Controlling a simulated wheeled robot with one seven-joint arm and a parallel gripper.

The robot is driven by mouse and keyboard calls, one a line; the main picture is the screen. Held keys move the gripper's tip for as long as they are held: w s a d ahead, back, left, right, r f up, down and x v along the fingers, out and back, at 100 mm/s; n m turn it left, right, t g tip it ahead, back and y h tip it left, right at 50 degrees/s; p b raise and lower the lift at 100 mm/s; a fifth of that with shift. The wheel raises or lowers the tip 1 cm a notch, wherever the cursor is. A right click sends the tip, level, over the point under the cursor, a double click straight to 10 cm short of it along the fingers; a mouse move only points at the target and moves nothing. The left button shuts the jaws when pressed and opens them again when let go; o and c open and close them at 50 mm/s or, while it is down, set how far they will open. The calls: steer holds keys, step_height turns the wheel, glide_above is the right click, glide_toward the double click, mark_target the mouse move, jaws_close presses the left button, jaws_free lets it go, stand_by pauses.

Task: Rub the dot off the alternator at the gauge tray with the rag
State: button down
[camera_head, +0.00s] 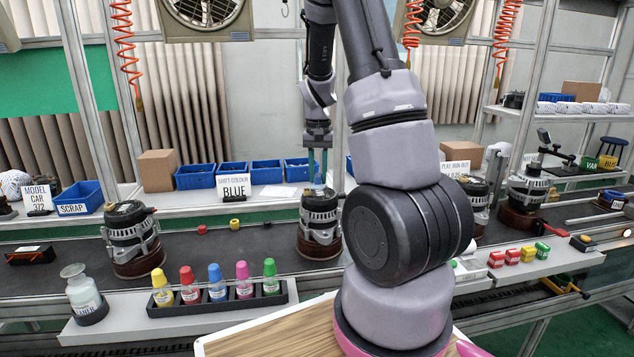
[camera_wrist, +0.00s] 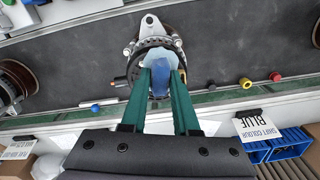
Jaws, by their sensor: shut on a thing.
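In the wrist view my gripper (camera_wrist: 161,85) is shut on a crumpled blue cloth-like thing (camera_wrist: 158,78), which appears to be the rag. It lies over the middle of the alternator's top (camera_wrist: 150,40) and seems to touch it. The same rag shows pale blue in the head view (camera_head: 319,187). Another alternator (camera_head: 525,190) stands at the right near a dial gauge stand (camera_head: 556,150). I cannot make out a dot on any alternator.
Another alternator (camera_head: 130,235) stands at left on the dark belt. A black rack (camera_head: 222,305) of coloured bottles and a clear bottle (camera_head: 80,290) stand in front. Blue bins (camera_head: 195,177) and the "BLUE" card (camera_head: 233,186) line the back shelf.

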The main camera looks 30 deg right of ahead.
steer(key=shift+r, duration=2)
